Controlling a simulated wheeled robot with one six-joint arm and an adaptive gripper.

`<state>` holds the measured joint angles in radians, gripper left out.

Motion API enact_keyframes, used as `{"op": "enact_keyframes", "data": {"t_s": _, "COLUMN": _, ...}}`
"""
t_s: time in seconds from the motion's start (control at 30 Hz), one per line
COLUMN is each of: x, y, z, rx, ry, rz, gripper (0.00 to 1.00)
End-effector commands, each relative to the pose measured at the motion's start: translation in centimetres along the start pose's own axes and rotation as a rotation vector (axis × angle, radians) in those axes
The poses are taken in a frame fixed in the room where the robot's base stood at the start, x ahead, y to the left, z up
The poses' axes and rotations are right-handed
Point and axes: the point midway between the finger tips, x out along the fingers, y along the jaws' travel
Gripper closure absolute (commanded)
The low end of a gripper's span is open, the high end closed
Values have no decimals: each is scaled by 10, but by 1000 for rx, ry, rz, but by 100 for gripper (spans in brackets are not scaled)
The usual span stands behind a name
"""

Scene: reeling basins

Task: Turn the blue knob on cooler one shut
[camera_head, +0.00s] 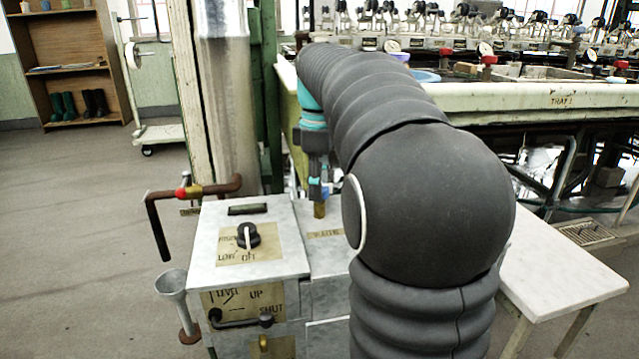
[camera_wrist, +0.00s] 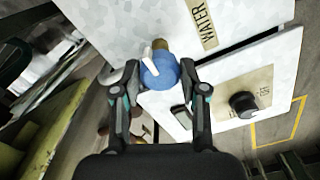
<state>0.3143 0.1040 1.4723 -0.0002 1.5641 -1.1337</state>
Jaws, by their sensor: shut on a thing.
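The blue knob (camera_wrist: 161,74) is round, with a white pointer mark, and sits on a brass stem (camera_wrist: 160,45) beside a "WATER" label (camera_wrist: 202,22) in the wrist view. My gripper (camera_wrist: 160,68) is shut on the knob, one finger on each side. In the head view my gripper (camera_head: 318,186) points down over the brass stem (camera_head: 319,210) on the grey metal cooler box (camera_head: 205,240). My arm hides part of the box there, and the knob is mostly covered by the fingers.
A black dial (camera_head: 248,235) with "LOW" and "OFF" marks is on the box top; it also shows in the wrist view (camera_wrist: 243,104). A red-handled pipe (camera_head: 185,192) and a funnel (camera_head: 172,284) stand left. A white table (camera_head: 565,275) is right. Open floor lies left.

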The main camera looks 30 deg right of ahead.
Motion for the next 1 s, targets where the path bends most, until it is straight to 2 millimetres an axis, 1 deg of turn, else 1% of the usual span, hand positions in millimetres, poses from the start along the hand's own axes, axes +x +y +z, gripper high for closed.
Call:
{"op": "enact_keyframes", "data": {"t_s": 0.17, "x": -1, "y": 0, "z": 0, "rx": 20, "ry": -1, "rz": -3, "gripper": 92}}
{"op": "enact_keyframes", "data": {"t_s": 0.37, "x": -2, "y": 0, "z": 0, "rx": 105, "ry": -2, "rz": -4, "gripper": 92}}
{"op": "enact_keyframes", "data": {"t_s": 0.57, "x": -4, "y": 0, "z": 0, "rx": 260, "ry": -2, "rz": -4, "gripper": 92}}
{"op": "enact_keyframes", "data": {"t_s": 1.0, "x": -3, "y": 0, "z": 0, "rx": 678, "ry": -3, "rz": -4, "gripper": 92}}
